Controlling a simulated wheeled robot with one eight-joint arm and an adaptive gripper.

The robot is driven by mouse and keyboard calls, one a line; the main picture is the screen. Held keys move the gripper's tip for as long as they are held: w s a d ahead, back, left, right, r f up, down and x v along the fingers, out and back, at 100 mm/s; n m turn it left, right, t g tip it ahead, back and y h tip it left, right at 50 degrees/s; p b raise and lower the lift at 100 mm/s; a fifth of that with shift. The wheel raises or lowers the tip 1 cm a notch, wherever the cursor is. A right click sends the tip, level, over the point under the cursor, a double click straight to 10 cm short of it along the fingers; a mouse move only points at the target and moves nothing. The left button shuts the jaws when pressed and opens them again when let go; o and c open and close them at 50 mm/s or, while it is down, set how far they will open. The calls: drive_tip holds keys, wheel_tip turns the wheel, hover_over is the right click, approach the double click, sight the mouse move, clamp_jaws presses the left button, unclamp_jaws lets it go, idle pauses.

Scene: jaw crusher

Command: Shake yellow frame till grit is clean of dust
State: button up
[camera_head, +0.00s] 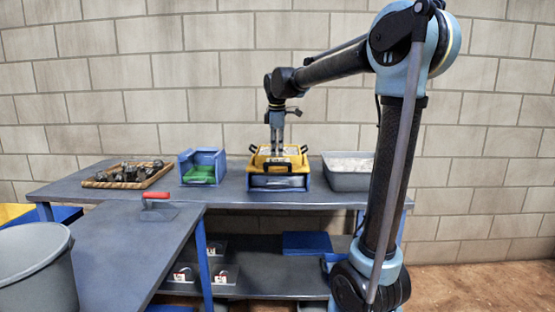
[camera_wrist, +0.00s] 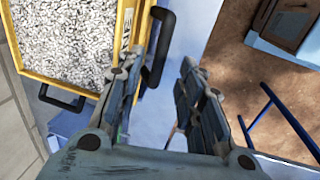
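The yellow frame (camera_head: 262,160) sits on a blue-sided box (camera_head: 278,182) at the back of the bench, with black handles at its sides. In the wrist view the yellow frame (camera_wrist: 80,88) is at upper left, full of pale grey grit (camera_wrist: 70,40). My gripper (camera_head: 277,151) points down over the frame in the head view. In the wrist view my gripper (camera_wrist: 164,68) is open, its two fingers apart. One black handle (camera_wrist: 158,50) of the frame shows between the fingertips, close to the left finger; I cannot tell if they touch.
A large grey bucket (camera_head: 38,275) stands at lower left.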

wheel_tip(320, 180, up, 6)
drive_tip(key=s, duration=0.1)
drive_tip(key=shift+r, duration=0.2)
drive_tip(key=shift+s, duration=0.1)
wheel_tip(320, 180, up, 5)
drive_tip(key=s, duration=0.1)
drive_tip(key=w+f, duration=0.1)
drive_tip(key=f, duration=0.4)
drive_tip(key=w+f, duration=0.1)
drive_tip(key=f, duration=0.5)
drive_tip(key=w+f, duration=0.1)
drive_tip(key=f, duration=0.4)
drive_tip(key=shift+w+f, duration=0.1)
drive_tip(key=shift+f, duration=0.25)
